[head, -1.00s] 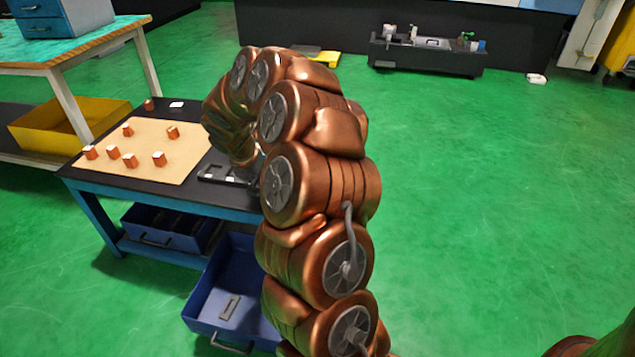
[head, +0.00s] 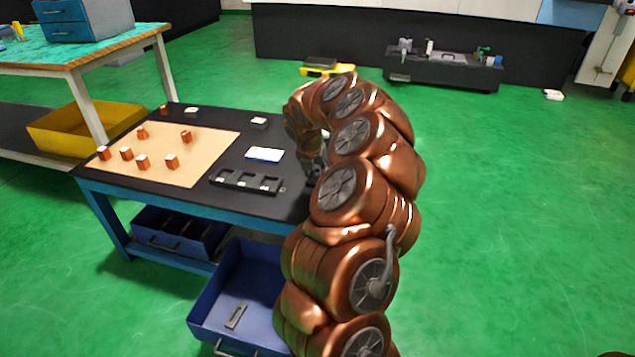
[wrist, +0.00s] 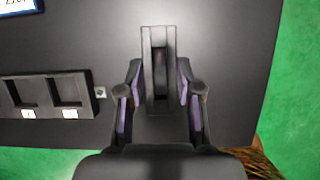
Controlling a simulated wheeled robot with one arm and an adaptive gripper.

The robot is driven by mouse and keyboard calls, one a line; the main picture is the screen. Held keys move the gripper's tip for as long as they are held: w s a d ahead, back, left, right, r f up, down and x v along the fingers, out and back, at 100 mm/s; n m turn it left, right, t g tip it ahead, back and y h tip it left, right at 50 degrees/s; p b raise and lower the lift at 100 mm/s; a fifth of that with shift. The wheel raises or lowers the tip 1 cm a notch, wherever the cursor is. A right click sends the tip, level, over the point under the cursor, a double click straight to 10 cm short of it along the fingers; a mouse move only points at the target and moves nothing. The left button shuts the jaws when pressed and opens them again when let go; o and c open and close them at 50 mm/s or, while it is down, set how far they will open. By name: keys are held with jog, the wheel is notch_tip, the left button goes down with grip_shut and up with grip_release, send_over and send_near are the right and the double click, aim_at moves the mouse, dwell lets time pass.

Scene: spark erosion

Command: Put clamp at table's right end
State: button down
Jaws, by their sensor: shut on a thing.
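My gripper (wrist: 160,95) is shut on a grey clamp (wrist: 158,45), a narrow bar with a slot that sticks out ahead of the fingers in the wrist view. It is over the black table top (wrist: 225,60), near the table's right edge; whether the clamp touches the top I cannot tell.
A black slotted tray (head: 246,182), also in the wrist view (wrist: 48,95), lies left of the gripper. A white-blue card (head: 264,154) lies behind it. Several copper blocks stand on a tan mat (head: 215,150). An open blue drawer (head: 205,312) juts out below.

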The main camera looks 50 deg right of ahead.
aim_at(317, 180)
jog(key=shift+s+d, duration=0.1)
jog(key=shift+d, duration=0.25)
jog(key=shift+f+b, duration=0.95)
jog(key=shift+f, duration=0.8)
jog(key=shift+f, duration=0.1)
jog(key=c, duration=0.8)
grip_release()
jog(key=shift+o, duration=0.2)
